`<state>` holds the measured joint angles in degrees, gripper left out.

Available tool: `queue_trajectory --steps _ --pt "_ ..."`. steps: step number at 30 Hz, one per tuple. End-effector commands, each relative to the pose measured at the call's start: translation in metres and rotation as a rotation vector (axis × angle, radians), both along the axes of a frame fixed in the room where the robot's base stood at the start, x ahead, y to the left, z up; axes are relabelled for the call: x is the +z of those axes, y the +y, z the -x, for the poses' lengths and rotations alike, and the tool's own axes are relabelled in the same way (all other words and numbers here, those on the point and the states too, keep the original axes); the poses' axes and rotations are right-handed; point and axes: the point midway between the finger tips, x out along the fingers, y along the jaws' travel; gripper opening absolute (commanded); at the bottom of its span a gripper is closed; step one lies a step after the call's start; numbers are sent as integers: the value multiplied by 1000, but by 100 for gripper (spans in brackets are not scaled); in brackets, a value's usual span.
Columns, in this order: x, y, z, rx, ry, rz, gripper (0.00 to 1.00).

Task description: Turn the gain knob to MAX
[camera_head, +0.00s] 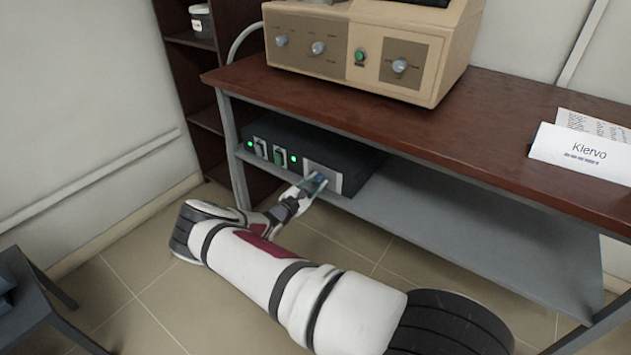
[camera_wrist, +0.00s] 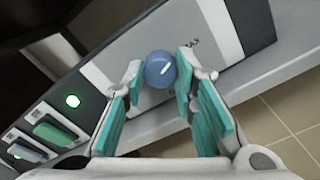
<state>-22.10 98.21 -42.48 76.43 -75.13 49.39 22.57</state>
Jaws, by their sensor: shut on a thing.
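The gain knob (camera_wrist: 160,68) is a round blue knob with a white pointer line on a light grey panel (camera_wrist: 222,22). In the wrist view its line slants up and to the right. A partly hidden label ending in "AX" shows on the panel to the knob's upper right. My gripper (camera_wrist: 161,70) has its teal-padded fingers on either side of the knob, shut on it. In the head view my gripper (camera_head: 311,186) reaches the front of the dark instrument box (camera_head: 345,148), and the knob shows as a small blue spot (camera_head: 320,179).
The box stands on a grey lower shelf (camera_head: 470,240) under a brown tabletop (camera_head: 500,135). Green-lit switches (camera_head: 270,153) are on its left front. The shelf's right part is clear.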

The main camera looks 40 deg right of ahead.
Motion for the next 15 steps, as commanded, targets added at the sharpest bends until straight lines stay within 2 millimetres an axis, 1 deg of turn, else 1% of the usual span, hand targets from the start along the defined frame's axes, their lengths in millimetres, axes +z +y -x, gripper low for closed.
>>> queue_trajectory --steps 6,15 --pt "-1 1 1 0 -164 -64 0" --pt "-1 1 1 0 -315 -118 0"
